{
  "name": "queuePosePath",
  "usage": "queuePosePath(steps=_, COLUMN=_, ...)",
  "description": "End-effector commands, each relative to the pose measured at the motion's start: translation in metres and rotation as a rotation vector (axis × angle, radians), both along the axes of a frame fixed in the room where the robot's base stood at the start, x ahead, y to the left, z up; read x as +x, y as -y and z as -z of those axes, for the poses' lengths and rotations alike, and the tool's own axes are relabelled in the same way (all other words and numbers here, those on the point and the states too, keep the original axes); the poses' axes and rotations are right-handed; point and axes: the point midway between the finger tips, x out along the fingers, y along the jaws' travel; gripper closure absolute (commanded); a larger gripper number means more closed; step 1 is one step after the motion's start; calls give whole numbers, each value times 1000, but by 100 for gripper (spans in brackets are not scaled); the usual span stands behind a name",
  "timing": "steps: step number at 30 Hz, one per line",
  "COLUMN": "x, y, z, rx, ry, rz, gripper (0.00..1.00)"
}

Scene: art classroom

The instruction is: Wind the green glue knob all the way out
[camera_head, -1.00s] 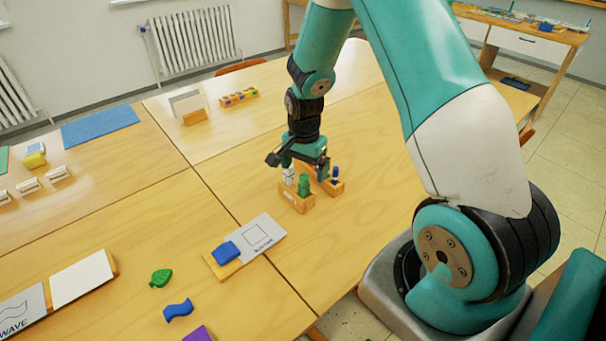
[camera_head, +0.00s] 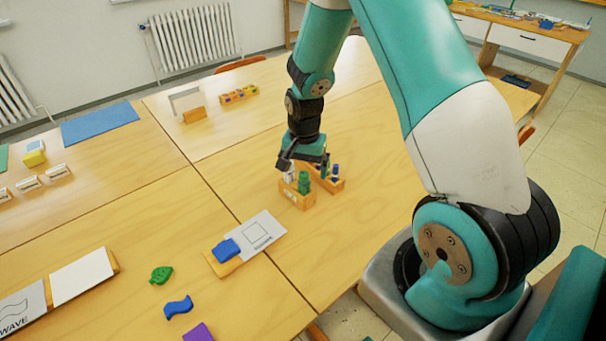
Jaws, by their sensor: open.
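A green glue knob (camera_head: 304,182) stands upright on a small wooden block (camera_head: 297,201) on the table. A white piece (camera_head: 289,175) stands just left of it, partly covered by a finger. My gripper (camera_head: 303,169) points down over the block, its dark fingers apart, one by the white piece and one to the right of the green knob. Whether a finger touches the knob I cannot tell.
A second wooden block (camera_head: 337,186) with a blue peg (camera_head: 336,170) stands close behind on the right. A blue piece (camera_head: 227,249) lies on a wooden holder with a white card (camera_head: 262,232) at the front left. The table right of the blocks is clear.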

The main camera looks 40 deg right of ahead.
Motion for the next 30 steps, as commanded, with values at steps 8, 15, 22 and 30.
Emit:
queuePosePath(steps=8, x=0, y=0, z=7, rx=0, ry=-1, rz=0, gripper=4)
queuePosePath(steps=15, x=0, y=0, z=12, rx=0, ry=0, rz=0, gripper=4)
queuePosePath(steps=22, x=0, y=0, z=15, rx=0, ry=0, rz=0, gripper=4)
queuePosePath(steps=30, x=0, y=0, z=15, rx=0, ry=0, rz=0, gripper=16)
